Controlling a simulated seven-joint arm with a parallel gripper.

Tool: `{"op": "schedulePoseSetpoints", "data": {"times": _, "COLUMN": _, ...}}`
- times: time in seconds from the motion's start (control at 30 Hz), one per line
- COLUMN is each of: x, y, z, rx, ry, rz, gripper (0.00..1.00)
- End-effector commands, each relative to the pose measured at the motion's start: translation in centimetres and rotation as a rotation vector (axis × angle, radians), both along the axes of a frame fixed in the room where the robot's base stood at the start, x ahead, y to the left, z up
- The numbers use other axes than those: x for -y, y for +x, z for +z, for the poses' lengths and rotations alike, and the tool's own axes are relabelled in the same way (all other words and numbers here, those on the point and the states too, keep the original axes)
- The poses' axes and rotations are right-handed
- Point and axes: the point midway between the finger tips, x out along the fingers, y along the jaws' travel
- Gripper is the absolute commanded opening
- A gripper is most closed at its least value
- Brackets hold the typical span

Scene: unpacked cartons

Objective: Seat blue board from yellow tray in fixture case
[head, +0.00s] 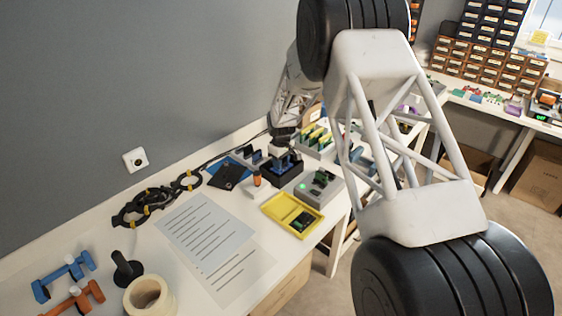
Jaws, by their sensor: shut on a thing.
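My gripper (280,152) is small and far off, pointing down over a black open case (282,177) on the bench. It is shut on a blue piece (284,162), which looks like the blue board, at the case's opening. I cannot tell whether the board touches the case or is level. The yellow tray (272,209) lies flat in front of the case, near the bench edge. Its left part looks empty; a dark and green board (302,221) lies in its right part.
A grey box with a green light (320,187) stands right of the case. An orange-handled tool (257,180) and a dark blue pad (230,173) lie left. Paper sheets (205,232), black cables (150,205) and a tape roll (148,297) lie further left. My arm hides the bench's right part.

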Motion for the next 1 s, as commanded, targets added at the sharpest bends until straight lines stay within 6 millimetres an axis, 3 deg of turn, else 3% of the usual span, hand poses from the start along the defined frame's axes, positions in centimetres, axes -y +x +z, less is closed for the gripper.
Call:
{"op": "schedulePoseSetpoints", "data": {"times": 0.83, "x": 0.0, "y": 0.0, "z": -1.8, "rx": 0.001, "ry": 0.001, "rz": 0.000, "gripper": 0.09}}
{"op": "schedulePoseSetpoints", "data": {"times": 0.87, "x": 0.0, "y": 0.0, "z": -1.8, "rx": 0.001, "ry": 0.000, "rz": 0.000, "gripper": 0.37}}
{"op": "schedulePoseSetpoints", "data": {"times": 1.0, "x": 0.0, "y": 0.0, "z": -1.8, "rx": 0.001, "ry": 0.001, "rz": 0.000, "gripper": 0.59}}
